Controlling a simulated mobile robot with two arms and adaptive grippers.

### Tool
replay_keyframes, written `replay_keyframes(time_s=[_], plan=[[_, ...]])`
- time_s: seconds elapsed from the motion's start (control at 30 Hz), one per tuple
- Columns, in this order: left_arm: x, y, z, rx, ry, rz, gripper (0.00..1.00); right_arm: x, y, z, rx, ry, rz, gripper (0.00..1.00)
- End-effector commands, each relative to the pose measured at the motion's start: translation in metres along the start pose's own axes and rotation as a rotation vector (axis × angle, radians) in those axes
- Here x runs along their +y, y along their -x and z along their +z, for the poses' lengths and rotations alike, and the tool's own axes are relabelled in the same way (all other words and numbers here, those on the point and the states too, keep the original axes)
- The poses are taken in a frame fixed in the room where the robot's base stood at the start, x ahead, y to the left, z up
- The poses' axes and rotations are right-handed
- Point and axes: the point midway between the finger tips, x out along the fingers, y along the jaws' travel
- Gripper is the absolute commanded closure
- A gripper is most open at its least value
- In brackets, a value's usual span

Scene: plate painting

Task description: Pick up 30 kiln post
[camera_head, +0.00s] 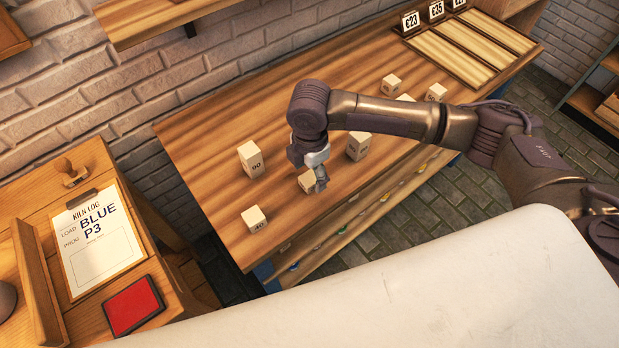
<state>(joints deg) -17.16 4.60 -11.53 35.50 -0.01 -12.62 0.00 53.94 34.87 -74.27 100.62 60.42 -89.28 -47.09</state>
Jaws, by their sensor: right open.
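Several pale kiln posts with numbers stand on the wooden workbench (215,120). One post (250,153) seems to read 90, and a shorter post (253,215) at the near left seems to read 40. My right gripper (319,184) is open, pointing down right at another post (305,183) and partly covering it. I cannot read that post's number or tell whether the fingers touch it. Another post (359,141) stands just right of the gripper, its number unreadable. I cannot tell which post is the 30. My left gripper is out of view.
More posts stand behind my right arm, including one (391,81) and another (436,91). A slatted rack (452,57) with price cards is at the bench's far end. A clipboard (98,243) and a red pad (132,305) lie on the left table. A white surface (440,290) fills the front.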

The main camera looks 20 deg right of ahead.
Motion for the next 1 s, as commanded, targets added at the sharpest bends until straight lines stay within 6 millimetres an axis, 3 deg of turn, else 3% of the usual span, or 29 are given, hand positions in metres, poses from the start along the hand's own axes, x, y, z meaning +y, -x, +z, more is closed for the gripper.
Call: replay_keyframes(time_s=[0.13,0.37,0.77,1.0], plan=[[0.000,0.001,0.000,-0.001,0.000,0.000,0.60,0.000,-0.015,-0.001,0.000,0.001,0.000,0.29],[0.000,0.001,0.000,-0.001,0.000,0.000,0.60,0.000,-0.017,-0.001,0.000,0.002,0.002,0.29],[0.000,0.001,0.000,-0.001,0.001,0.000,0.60,0.000,-0.016,-0.001,0.000,0.001,0.002,0.93],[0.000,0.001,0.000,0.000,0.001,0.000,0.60,0.001,-0.016,-0.001,0.000,0.001,0.002,0.96]])
